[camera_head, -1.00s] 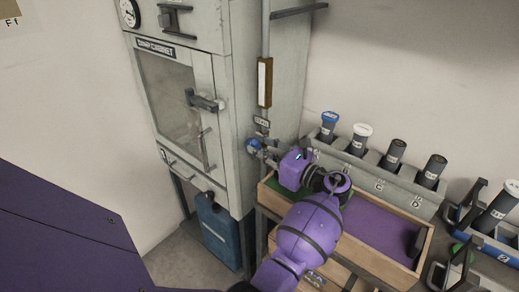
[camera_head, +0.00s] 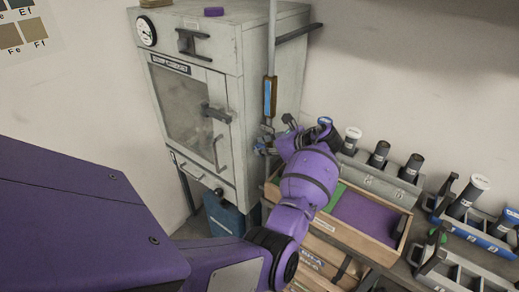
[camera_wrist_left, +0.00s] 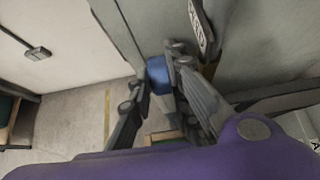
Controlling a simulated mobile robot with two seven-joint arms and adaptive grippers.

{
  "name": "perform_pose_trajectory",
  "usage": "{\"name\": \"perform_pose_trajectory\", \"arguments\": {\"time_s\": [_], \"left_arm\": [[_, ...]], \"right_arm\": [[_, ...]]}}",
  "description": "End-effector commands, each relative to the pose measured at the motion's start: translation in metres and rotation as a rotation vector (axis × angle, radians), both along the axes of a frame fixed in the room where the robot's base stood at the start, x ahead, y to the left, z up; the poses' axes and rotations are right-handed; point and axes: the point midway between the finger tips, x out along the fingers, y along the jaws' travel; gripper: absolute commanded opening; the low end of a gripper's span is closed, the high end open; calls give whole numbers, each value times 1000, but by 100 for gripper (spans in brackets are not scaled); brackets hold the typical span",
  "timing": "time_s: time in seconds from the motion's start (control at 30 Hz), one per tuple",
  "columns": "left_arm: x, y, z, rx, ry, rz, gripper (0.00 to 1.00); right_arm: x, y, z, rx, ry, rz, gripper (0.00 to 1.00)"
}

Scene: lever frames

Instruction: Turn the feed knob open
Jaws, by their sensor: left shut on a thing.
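The feed knob is blue and sits between the fingers of my left gripper in the left wrist view (camera_wrist_left: 158,76), below a tag reading FEED (camera_wrist_left: 203,30). In the head view my left gripper (camera_head: 262,148) is at the right side of the grey cabinet (camera_head: 228,125), under the upright pipe, and the fingers mostly hide the knob there. The gripper is shut on the knob. The sight glass (camera_head: 270,97) on the pipe above shows blue. How far the knob is turned I cannot tell. My right gripper is out of view.
A wooden tray with a purple lining (camera_head: 365,215) lies under and right of my left arm. A grey rack (camera_head: 380,183) with capped bottles stands behind it. Blue-and-grey carriers (camera_head: 478,236) are at the right. A blue container (camera_head: 224,218) is below the cabinet.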

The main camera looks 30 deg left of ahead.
Motion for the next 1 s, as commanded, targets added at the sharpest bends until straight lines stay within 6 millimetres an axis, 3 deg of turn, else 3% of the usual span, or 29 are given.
{"name": "perform_pose_trajectory", "arguments": {"time_s": [0.03, 0.5, 1.0], "left_arm": [[2, 2, 8, -39, -8, 1, 0], [1, 8, 7, -374, 29, -1, 0], [1, 10, 7, -469, 38, -1, 0]], "right_arm": [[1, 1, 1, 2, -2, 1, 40], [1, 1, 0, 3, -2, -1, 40], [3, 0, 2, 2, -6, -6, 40]]}}
